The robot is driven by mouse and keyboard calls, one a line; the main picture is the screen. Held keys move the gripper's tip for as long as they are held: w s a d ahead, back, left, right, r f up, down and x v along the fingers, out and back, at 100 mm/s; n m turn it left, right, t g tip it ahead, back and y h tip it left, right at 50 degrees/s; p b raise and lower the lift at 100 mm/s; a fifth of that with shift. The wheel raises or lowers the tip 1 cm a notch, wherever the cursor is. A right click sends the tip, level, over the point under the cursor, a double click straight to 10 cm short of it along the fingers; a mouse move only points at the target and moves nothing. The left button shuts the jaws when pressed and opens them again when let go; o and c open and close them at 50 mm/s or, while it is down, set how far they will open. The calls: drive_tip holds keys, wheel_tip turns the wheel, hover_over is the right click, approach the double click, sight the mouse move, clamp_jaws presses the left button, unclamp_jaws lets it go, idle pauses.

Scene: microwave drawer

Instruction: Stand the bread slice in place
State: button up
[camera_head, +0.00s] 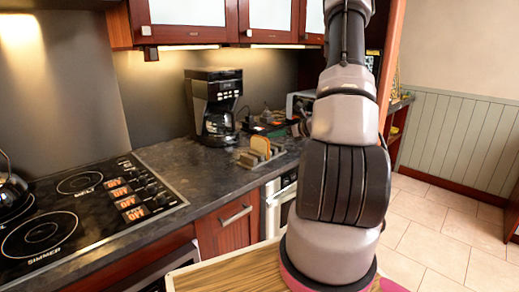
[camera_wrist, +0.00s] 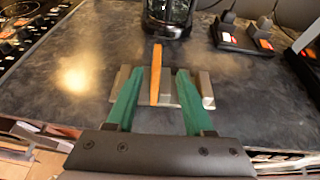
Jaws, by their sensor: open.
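The bread slice (camera_wrist: 156,72) stands upright, seen edge-on, in a grey slotted rack (camera_wrist: 207,92) on the dark counter. In the head view the bread slice (camera_head: 260,145) shows its pale face, and the rack (camera_head: 246,157) is around its base. My gripper (camera_wrist: 154,82) is open, with one green finger on each side of the slice. Gaps show between the fingers and the bread, and neither finger visibly touches it. The rack's lower parts are partly hidden by the fingers. In the head view I cannot make out my gripper clearly.
A coffee maker (camera_head: 215,106) stands behind the rack, close to it in the wrist view. A black stove (camera_head: 77,207) is at the left. Small dark items (camera_wrist: 243,35) lie at the back right. The counter (camera_wrist: 85,75) left of the rack is clear.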

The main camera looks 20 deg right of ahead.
sight(261, 137)
drive_tip(key=x, duration=0.4)
drive_tip(key=shift+w+a+f, duration=0.1)
drive_tip(key=shift+w+f, duration=0.05)
drive_tip(key=shift+w, duration=0.15)
drive_tip(key=shift+a+x, duration=0.1)
drive_tip(key=shift+x, duration=1.25)
drive_tip(key=shift+a+x, duration=0.15)
drive_tip(key=shift+x, duration=1.2)
drive_tip(key=shift+s, duration=0.1)
clamp_jaws()
